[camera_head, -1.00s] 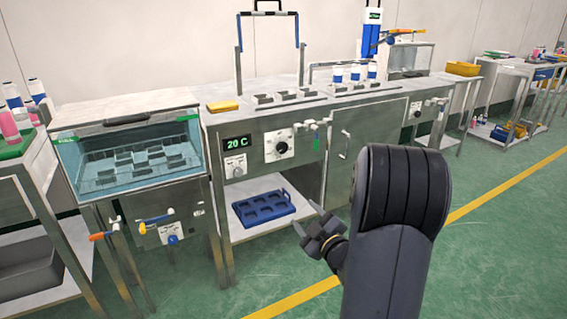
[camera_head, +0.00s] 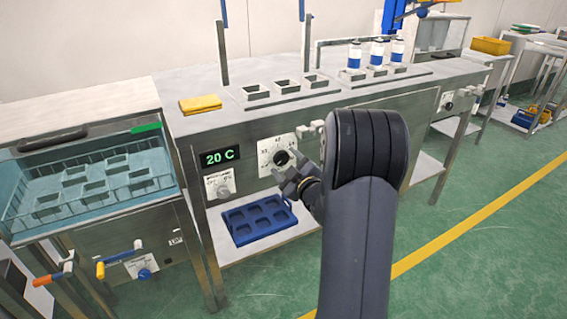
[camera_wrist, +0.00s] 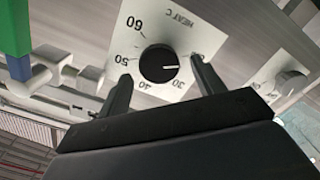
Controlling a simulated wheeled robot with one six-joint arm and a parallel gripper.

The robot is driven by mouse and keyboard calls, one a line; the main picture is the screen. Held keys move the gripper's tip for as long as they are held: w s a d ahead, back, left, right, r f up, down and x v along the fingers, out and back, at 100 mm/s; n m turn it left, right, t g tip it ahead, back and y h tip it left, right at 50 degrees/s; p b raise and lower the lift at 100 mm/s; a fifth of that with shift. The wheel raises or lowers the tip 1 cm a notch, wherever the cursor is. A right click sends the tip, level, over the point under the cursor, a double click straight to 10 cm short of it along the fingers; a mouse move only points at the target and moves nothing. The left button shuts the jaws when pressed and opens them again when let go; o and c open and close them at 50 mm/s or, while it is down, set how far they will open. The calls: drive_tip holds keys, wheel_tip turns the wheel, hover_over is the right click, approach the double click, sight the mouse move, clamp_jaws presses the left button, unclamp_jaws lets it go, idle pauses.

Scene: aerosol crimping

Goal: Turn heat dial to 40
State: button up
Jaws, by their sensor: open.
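The heat dial is a black round knob (camera_wrist: 158,63) on a white plate marked HEAT C, with 60, 50, 40 and 30 legible in the wrist view. Its white pointer line points right in that view, between 30 and a mark partly hidden by a finger. The knob also shows in the head view (camera_head: 282,158). My gripper (camera_wrist: 160,84) is open, its fingers apart on either side of the knob's lower part in the wrist view. Contact cannot be told. In the head view my gripper (camera_head: 288,180) is just below the knob. The green display (camera_head: 219,157) reads 20 C.
A smaller switch knob (camera_head: 222,186) sits left of the dial; white fittings (camera_head: 312,132) are close on its right. A blue tray (camera_head: 258,218) lies on the shelf below. A water bath with a rack (camera_head: 95,190) stands at left. Open floor is at right.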

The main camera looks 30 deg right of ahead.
drive_tip(key=shift+w, duration=0.95)
drive_tip(key=c, duration=1)
drive_tip(key=shift+o, duration=0.2)
